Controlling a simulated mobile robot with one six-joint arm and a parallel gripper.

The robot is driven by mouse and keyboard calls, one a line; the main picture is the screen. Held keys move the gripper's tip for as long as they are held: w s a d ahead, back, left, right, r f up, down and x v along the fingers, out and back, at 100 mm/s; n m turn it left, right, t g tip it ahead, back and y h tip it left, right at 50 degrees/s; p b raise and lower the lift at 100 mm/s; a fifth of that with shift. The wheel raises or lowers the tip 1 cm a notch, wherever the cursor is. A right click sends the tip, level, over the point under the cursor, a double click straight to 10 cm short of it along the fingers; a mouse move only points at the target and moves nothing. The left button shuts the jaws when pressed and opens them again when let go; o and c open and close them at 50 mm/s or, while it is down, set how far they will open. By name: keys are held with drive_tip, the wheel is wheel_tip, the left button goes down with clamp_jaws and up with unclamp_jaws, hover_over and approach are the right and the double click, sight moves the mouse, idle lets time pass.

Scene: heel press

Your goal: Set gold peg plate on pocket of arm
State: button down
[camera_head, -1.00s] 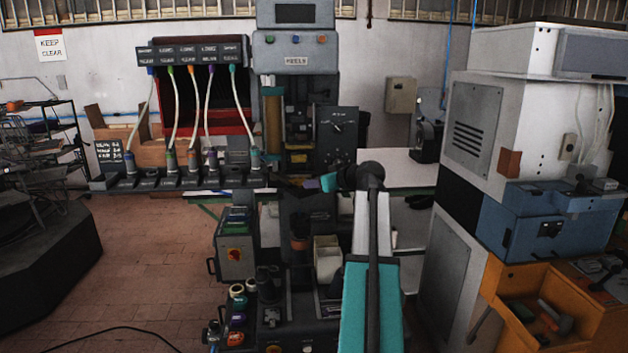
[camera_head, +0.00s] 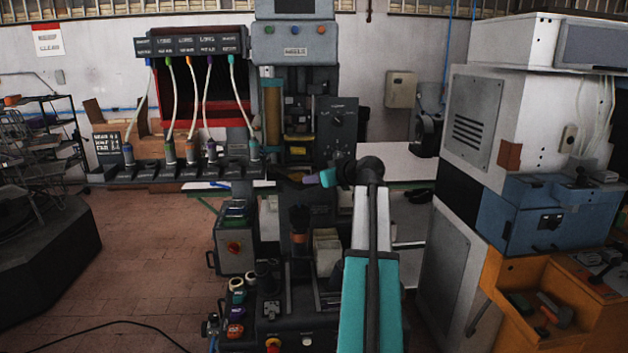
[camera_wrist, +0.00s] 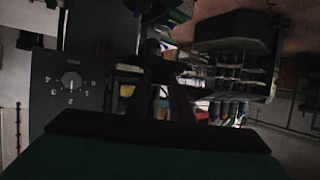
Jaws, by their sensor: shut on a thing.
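My gripper (camera_head: 298,179) is at the end of my teal wrist, in front of the tall grey heel press (camera_head: 293,42) and below its working opening. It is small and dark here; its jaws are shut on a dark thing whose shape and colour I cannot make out. In the wrist view my dark gripper fingers (camera_wrist: 163,95) reach away from the camera, and the thing between them is lost in shadow. I cannot pick out the gold peg plate for certain. A yellow part (camera_head: 298,151) shows inside the press opening. I cannot make out the arm's pocket.
A black dial panel (camera_head: 337,126) stands right of the press opening; it also shows in the wrist view (camera_wrist: 72,88). A rack with hoses (camera_head: 190,173) is at the left. A pale bench (camera_head: 395,166) lies behind my arm.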

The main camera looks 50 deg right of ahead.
drive_tip(key=shift+f+b, duration=0.2)
drive_tip(key=shift+b, duration=0.1)
idle(0.4)
drive_tip(key=c, duration=1.5)
unclamp_jaws()
drive_tip(key=b+v, duration=0.4)
drive_tip(key=v, duration=0.9)
drive_tip(key=shift+s, duration=0.45)
drive_tip(key=shift+a, duration=0.1)
